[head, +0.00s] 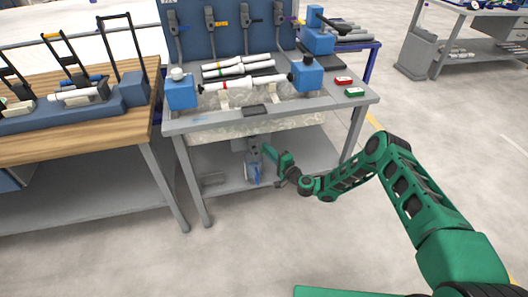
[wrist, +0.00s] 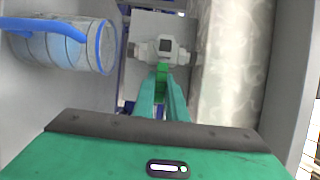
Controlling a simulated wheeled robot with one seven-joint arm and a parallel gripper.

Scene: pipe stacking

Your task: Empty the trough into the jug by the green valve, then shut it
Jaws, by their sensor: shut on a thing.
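The trough (head: 255,125) is a pale, marbled body hung under the grey workbench top. It also shows in the wrist view (wrist: 232,70) along the right. The valve (wrist: 165,48) is a light grey fitting beside the trough, with a small green handle (wrist: 162,73). My gripper (wrist: 162,84) is shut on that green handle; in the head view my gripper (head: 268,152) is under the bench top. The jug (wrist: 62,46) is clear with a blue rim and handle, left of the valve. It stands on the lower shelf in the head view (head: 252,173). I cannot tell its liquid level.
The bench top (head: 210,119) carries two blue clamp blocks holding a white pipe, several loose pipes, and a red and a green button box (head: 355,92). Bench legs flank the lower shelf (head: 222,185).

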